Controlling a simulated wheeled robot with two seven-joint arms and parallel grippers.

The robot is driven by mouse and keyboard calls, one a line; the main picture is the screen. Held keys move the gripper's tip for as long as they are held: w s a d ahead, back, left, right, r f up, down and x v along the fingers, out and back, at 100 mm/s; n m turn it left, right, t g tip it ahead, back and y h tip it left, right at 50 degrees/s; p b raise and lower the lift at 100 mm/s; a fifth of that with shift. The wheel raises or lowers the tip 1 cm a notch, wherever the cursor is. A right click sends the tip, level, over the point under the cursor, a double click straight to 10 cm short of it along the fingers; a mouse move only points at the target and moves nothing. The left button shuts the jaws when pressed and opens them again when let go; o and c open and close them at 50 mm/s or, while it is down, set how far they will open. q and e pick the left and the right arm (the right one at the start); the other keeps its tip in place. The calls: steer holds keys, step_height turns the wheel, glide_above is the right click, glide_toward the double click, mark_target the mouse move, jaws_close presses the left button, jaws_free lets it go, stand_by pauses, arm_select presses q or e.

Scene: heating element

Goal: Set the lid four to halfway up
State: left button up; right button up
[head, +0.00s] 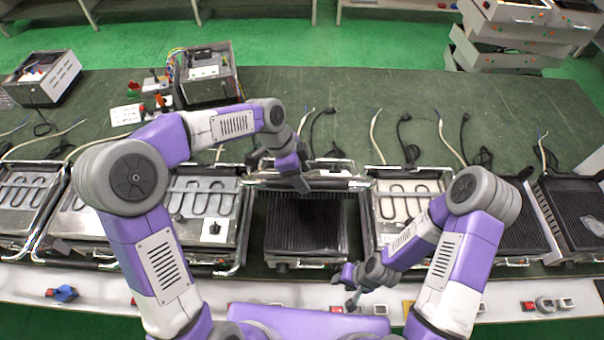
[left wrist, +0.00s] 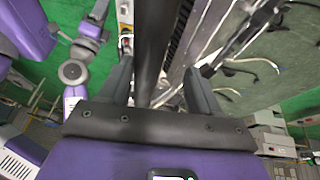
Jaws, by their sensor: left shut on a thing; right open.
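The centre grill in the head view has a dark ribbed plate (head: 290,225). Its lid (head: 335,182) is raised at the back edge, seen nearly edge-on, so its exact angle is hard to tell. My left gripper (head: 303,184) reaches over from behind to the lid's upper edge. In the left wrist view my left gripper (left wrist: 158,75) is shut on a dark bar (left wrist: 160,30), which appears to be the lid's handle. My right gripper (head: 350,287) is open and empty, low in front of the grill, near the bench's front edge.
More units with bare heating coils stand left (head: 205,195) and right (head: 405,197); dark ribbed ones (head: 515,222) stand farther right. Loose cables (head: 405,140) lie behind the row. An open electrical box (head: 208,75) stands at the back left.

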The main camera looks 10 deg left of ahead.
arm_select(q)
steer(key=shift+r, duration=0.1)
stand_by(0.3)
steer(key=v, duration=0.7)
steer(key=shift+r, duration=0.25)
steer(key=shift+s+a, duration=0.1)
